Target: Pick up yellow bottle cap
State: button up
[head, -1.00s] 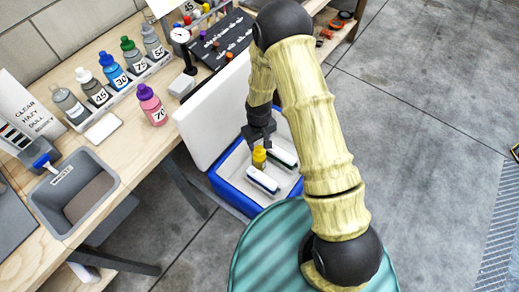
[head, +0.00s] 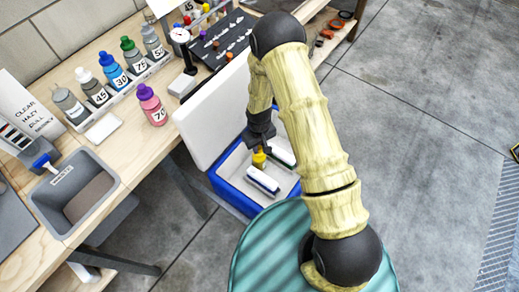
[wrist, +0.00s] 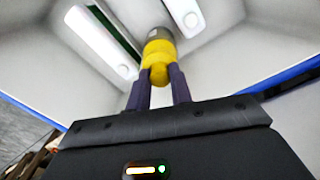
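The yellow bottle cap (head: 259,159) tops a small bottle standing inside a blue-and-white cooler (head: 228,190). In the wrist view the cap (wrist: 158,48) has a wide collar and a narrower nozzle toward me, with a grey bottle part (wrist: 160,32) beyond it. My gripper (head: 260,145) is above the cooler, directly over the cap. In the wrist view its dark fingers (wrist: 159,80) are on both sides of the nozzle, with no clear gap, and look shut on it. The rest of the bottle is mostly hidden.
White-topped packs (head: 263,180) lie beside the bottle in the cooler. The cooler's raised white lid (head: 212,118) stands on the left. A workbench holds several numbered bottles, a pink one (head: 152,105) and a grey bin (head: 45,200). Open floor lies right.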

aim_at(260, 147)
grip_shut()
notch_tip(260, 147, up, 10)
dwell(0.5)
jog(key=shift+d, duration=0.1)
jog(key=w+d+r+m, duration=0.2)
jog(key=d+m, duration=0.1)
jog(key=d, duration=0.3)
jog(key=w+d+r+m, duration=0.2)
jog(key=d, duration=0.5)
jog(key=shift+d+m, duration=0.2)
jog(key=shift+m, duration=0.2)
jog(key=shift+d+r, duration=0.1)
